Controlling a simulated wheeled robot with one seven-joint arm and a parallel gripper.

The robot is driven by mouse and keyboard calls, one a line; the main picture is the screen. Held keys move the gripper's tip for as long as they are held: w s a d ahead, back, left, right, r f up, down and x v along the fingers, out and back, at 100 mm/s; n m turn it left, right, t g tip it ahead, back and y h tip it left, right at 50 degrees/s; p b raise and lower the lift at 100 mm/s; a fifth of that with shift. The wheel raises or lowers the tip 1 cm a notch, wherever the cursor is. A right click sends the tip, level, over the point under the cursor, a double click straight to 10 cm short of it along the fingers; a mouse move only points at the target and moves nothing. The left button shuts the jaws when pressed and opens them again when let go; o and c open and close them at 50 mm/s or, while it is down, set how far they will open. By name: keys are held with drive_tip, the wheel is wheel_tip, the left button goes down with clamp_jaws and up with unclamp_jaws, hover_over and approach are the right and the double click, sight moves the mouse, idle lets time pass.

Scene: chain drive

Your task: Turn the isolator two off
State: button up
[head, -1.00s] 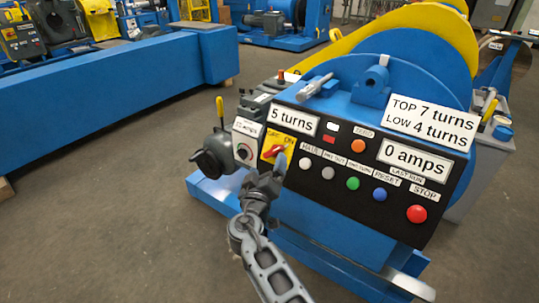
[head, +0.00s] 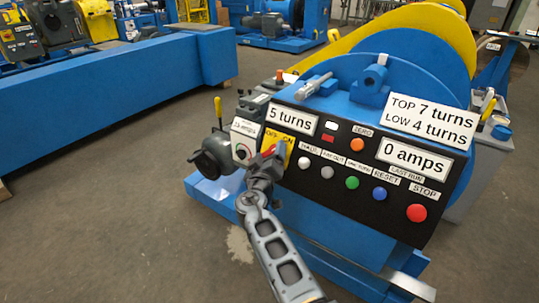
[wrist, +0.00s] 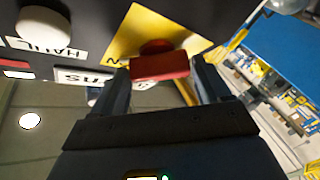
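The isolator is a red handle on a yellow plate (head: 288,141) marked OFF and ON, at the left of the black control panel. In the wrist view the red handle (wrist: 160,67) sits between my two fingers, with no clear gap on either side. The yellow plate (wrist: 128,36) is behind it, with part of the ON label by the left finger. My gripper (head: 274,153) is at the handle and appears shut on it. In the head view my gripper hides part of the handle and plate, so its exact angle is hard to read. I see no number on it.
Several push buttons, including the red STOP button (head: 416,213) and a green button (head: 351,183), lie right of the isolator. A dark rounded fitting (head: 214,158) and a knob (head: 241,152) stand close on its left. Open floor (head: 110,200) lies further left.

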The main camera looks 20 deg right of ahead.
drive_tip(key=c, duration=0.7)
drive_tip(key=shift+o, duration=0.2)
